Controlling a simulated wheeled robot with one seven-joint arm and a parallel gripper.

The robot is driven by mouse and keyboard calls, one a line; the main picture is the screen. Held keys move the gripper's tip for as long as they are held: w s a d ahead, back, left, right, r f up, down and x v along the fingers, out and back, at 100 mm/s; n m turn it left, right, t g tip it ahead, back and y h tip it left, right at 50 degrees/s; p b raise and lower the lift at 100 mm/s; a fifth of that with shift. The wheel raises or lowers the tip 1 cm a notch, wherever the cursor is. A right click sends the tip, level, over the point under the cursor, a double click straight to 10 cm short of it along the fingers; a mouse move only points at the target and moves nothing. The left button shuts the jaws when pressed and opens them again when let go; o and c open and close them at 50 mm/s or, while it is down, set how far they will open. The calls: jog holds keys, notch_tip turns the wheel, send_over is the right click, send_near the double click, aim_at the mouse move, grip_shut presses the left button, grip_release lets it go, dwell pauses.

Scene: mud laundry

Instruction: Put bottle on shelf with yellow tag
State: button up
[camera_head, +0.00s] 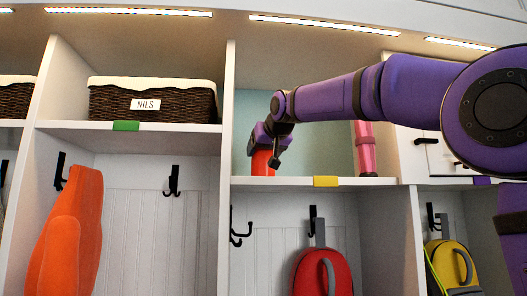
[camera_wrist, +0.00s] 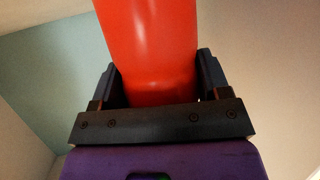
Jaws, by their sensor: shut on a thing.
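A red-orange bottle (camera_head: 261,163) is in the cubby above the shelf with the yellow tag (camera_head: 326,181), toward its left side. My gripper (camera_head: 268,146) is shut on the bottle from above. In the wrist view the bottle (camera_wrist: 150,45) stands between the two dark fingers of my gripper (camera_wrist: 155,85). The bottle is upright, and its lower end is at or close to the shelf board (camera_head: 270,183); I cannot tell whether it touches. My gripper and wrist hide its upper part in the head view.
A pink bottle-like object (camera_head: 365,148) stands at the right of the same shelf. A wicker basket labelled NILS (camera_head: 150,101) sits on the left shelf with a green tag (camera_head: 126,126). A divider (camera_head: 228,110) is close left of my gripper. A red backpack (camera_head: 322,272) hangs below.

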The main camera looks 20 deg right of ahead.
jog(key=o, duration=1)
jog(key=shift+f, duration=0.1)
jog(key=shift+o, duration=0.2)
jog(key=shift+s+r, duration=0.2)
jog(key=v, duration=1.1)
jog(key=shift+s, duration=0.3)
jog(key=s+d+f+g, duration=0.2)
jog(key=s+f, duration=0.7)
jog(key=f, duration=0.5)
jog(key=s+d+f+g, duration=0.2)
jog(key=s+f, duration=0.7)
jog(key=f, duration=0.6)
jog(key=s+d+f+g+h, duration=0.1)
jog(key=s+f+g, duration=0.3)
jog(key=s+f, duration=0.6)
notch_tip(320, 180, down, 4)
jog(key=shift+d+f+m, duration=0.2)
jog(key=shift+d+m, duration=0.2)
jog(key=shift+d, duration=0.2)
